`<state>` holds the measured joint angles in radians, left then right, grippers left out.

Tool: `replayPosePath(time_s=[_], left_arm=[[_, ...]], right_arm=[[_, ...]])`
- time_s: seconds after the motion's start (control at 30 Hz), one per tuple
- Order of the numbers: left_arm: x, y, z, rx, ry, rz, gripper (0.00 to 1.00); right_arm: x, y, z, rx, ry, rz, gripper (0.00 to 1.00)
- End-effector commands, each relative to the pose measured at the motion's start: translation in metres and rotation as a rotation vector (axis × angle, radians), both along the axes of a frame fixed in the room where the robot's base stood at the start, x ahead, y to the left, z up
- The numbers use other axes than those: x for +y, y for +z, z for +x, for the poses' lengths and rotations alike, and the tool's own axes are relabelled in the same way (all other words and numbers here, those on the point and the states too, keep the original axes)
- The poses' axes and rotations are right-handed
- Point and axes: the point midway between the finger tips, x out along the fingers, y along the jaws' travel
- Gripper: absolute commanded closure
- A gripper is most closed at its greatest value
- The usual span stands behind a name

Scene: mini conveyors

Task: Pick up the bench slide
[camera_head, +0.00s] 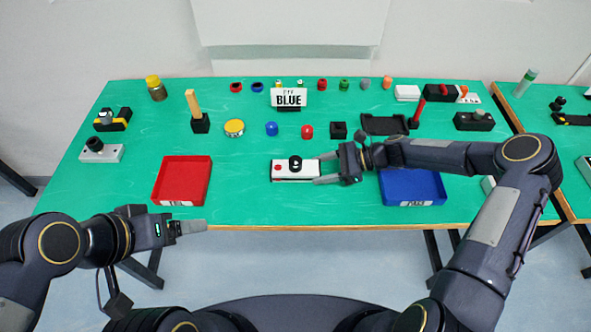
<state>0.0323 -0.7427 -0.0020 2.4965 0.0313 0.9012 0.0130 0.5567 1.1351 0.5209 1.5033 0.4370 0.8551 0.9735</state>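A white block with a black knob on top and a small red mark (282,171) lies near the front middle of the green table; I take it to be the bench slide. My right gripper (322,168) is at its right end, with its two fingers apart and pointing left. The fingertips are at or just over the block's right end; whether they touch it I cannot tell. Nothing is clearly gripped. My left gripper (204,227) hangs at the table's front edge, pointing right, away from the block. Its fingers overlap in this view, so their opening is unclear.
A red tray (182,157) lies left of the block and a blue tray (428,172) lies to its right, under my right forearm. A grey block with a black knob (112,153) sits at far left.

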Motion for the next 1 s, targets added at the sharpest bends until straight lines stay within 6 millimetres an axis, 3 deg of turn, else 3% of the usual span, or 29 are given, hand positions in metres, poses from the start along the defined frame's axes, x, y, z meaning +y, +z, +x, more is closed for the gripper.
replayPosePath(time_s=[0.03, 0.27, 0.67, 0.83, 1.0], left_arm=[[0.000, 0.000, 0.000, 0.000, 0.000, 0.000, 0.24], [0.000, 0.000, 0.000, 0.000, 0.000, 0.000, 0.24], [0.000, -0.001, 0.000, 0.000, 0.000, 0.000, 0.24], [0.000, -0.006, 0.000, 0.000, 0.000, 0.000, 0.24], [0.000, -0.015, 0.000, 0.000, 0.000, 0.000, 0.24]], right_arm=[[0.000, 0.000, 0.000, 0.000, 0.000, 0.000, 0.52], [0.000, 0.000, 0.000, 0.000, 0.000, 0.000, 0.82], [0.000, 0.010, 0.001, -0.002, 0.000, 0.001, 0.82], [0.000, 0.035, 0.000, -0.005, 0.000, -0.001, 0.82], [0.004, 0.072, -0.036, -0.005, 0.002, -0.003, 0.82]])
